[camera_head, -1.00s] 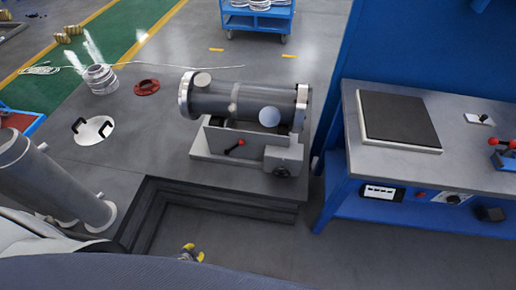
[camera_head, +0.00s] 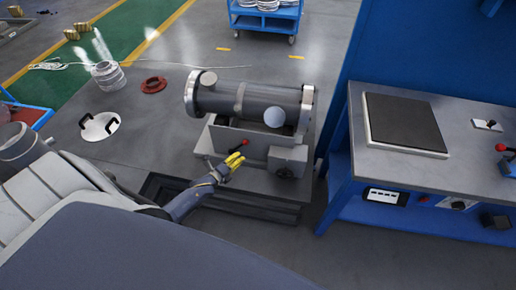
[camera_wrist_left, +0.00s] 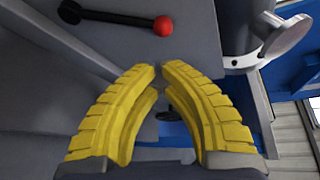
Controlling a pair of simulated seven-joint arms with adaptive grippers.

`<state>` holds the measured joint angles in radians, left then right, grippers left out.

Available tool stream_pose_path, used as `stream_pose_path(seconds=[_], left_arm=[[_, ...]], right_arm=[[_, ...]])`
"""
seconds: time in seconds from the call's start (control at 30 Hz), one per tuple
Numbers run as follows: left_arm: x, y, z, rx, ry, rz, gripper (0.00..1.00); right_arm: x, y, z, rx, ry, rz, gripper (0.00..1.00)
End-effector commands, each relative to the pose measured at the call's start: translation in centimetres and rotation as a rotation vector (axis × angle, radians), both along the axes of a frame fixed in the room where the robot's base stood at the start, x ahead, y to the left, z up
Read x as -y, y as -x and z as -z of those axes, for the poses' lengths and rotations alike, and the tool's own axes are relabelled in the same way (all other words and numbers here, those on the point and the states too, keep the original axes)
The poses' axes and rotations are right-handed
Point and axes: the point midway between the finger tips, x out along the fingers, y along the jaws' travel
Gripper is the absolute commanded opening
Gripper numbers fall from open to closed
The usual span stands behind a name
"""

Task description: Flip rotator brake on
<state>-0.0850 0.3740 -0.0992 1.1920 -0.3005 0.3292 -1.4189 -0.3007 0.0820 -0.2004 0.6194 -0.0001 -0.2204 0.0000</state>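The rotator brake lever is a black arm with a red ball knob (camera_head: 248,147), on the grey stand under the flanged shell (camera_head: 250,104). In the left wrist view the black lever lies nearly level across the top, its red knob (camera_wrist_left: 163,26) at the right end. My left gripper (camera_head: 237,158) has yellow fingers and is just in front of and below the knob in the head view. In the wrist view its fingertips (camera_wrist_left: 158,68) nearly meet, with nothing held between them, and they look apart from the knob. My right gripper is not in view.
A handwheel (camera_head: 286,173) sits on the stand's right side. A blue workbench with a dark pad (camera_head: 405,122) stands to the right. A recessed step in the floor lies in front of the stand. A lid with black handles (camera_head: 99,126) lies at left.

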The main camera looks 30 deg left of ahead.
Motion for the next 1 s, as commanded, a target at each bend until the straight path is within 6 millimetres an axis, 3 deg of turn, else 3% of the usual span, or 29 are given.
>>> stream_pose_path(seconds=[0.3,0.73,1.0], left_arm=[[0.2,0.0,-0.3,0.028,-0.108,0.035,0.00],[0.3,-0.2,-0.2,0.027,-0.111,0.036,0.00],[0.6,-2.7,0.3,0.028,-0.110,0.035,0.00]], right_arm=[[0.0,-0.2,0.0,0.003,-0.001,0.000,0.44],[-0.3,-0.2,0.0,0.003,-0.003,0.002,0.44],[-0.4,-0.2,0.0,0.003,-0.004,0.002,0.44]])
